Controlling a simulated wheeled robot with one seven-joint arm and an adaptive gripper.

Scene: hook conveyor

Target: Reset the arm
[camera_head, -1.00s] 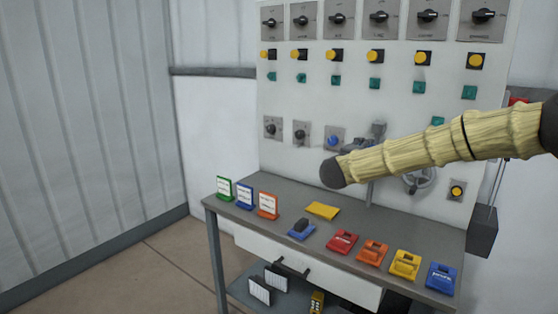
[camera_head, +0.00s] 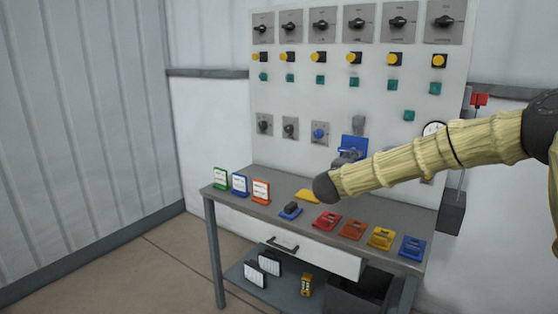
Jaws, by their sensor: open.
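My arm, with a pale yellow ribbed sleeve, reaches in from the right across the workbench and panel, ending in a dark rounded joint. My gripper (camera_head: 347,158) shows only as a small grey part just above the sleeve; most of it is hidden behind the arm. It is open, and I see nothing held in it. A blue block (camera_head: 353,146) shows on the panel just above the gripper. I cannot tell whether they touch.
A white control panel (camera_head: 290,105) with several dials and buttons stands behind a grey workbench (camera_head: 226,203). The left floor is clear.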

